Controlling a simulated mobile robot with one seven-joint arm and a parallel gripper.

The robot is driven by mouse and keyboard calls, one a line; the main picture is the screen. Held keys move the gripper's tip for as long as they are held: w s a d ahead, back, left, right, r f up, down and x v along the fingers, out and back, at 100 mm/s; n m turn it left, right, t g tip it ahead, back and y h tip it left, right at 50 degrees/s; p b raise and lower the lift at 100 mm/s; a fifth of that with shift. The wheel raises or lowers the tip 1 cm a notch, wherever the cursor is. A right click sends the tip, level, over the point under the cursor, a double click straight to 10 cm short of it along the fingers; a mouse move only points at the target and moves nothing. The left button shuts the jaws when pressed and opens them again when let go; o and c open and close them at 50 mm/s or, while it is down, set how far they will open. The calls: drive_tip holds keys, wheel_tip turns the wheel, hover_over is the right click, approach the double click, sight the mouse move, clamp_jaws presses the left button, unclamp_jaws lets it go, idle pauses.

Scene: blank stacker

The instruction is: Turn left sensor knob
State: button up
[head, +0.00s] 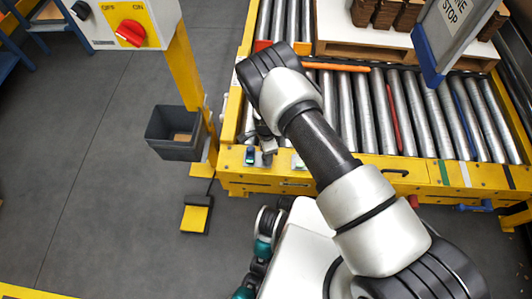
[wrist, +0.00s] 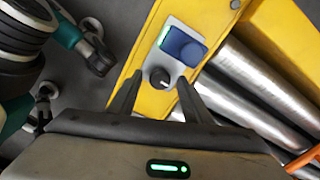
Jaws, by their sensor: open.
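The left sensor's black knob (wrist: 159,78) sits on a pale plate in the wrist view, with a light pointer mark on it. The blue sensor body (wrist: 183,46) is on the same plate, just beyond the knob; it also shows in the head view (head: 249,157). My gripper (wrist: 159,80) is open, with one dark finger on each side of the knob in the picture. I cannot tell whether the fingers touch it or hover above. In the head view my gripper (head: 265,143) is over the yellow rail by this sensor, and the knob cannot be made out.
The yellow rail (head: 350,170) edges a conveyor with steel rollers (head: 440,120). Another sensor (head: 298,162) is farther right along the rail, partly by my arm. A control box with a red switch (head: 130,33), a grey bin (head: 174,135) and a yellow pedal (head: 195,216) are left.

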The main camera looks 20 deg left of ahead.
wheel_tip(320, 180, up, 17)
drive_tip(key=p, duration=0.4)
drive_tip(key=shift+r+p, duration=0.2)
drive_tip(key=shift+p, duration=0.15)
